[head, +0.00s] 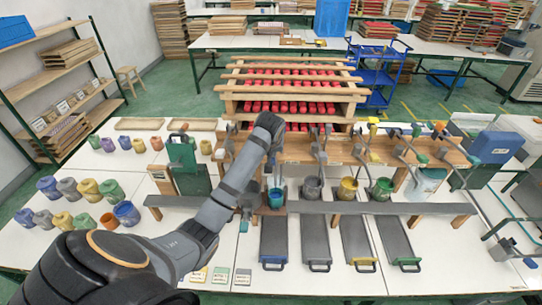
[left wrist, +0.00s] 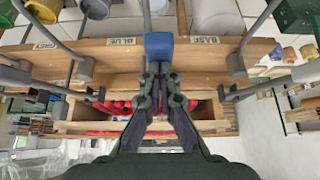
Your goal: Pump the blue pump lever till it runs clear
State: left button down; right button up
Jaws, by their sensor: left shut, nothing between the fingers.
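The blue pump lever shows in the left wrist view as a blue handle block (left wrist: 159,45) at the wooden rail, beside the BLUE label (left wrist: 122,41). My left gripper (left wrist: 158,68) is shut and empty, its fingertips right at the block's edge; I cannot tell whether they touch. In the head view my left arm reaches over the pump rack and its wrist hides the blue lever and the gripper. A bucket with blue paint (head: 276,198) hangs below it. I cannot make out the flow at the spout. My right gripper is not in view.
Grey (head: 312,189), yellow (head: 347,190) and green (head: 382,189) buckets hang to the right, with other levers above. Several dark trays (head: 315,235) lie in front. Paint pots (head: 88,190) stand at the left. Red-filled racks (head: 292,87) stand behind.

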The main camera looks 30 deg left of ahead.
pick_arm(q)
notch_tip(320, 180, up, 5)
jog(key=shift+w+f, duration=0.1)
jog(key=shift+w, duration=0.05)
jog(key=shift+r, duration=0.5)
jog(key=shift+f, duration=0.15)
dwell(0.4)
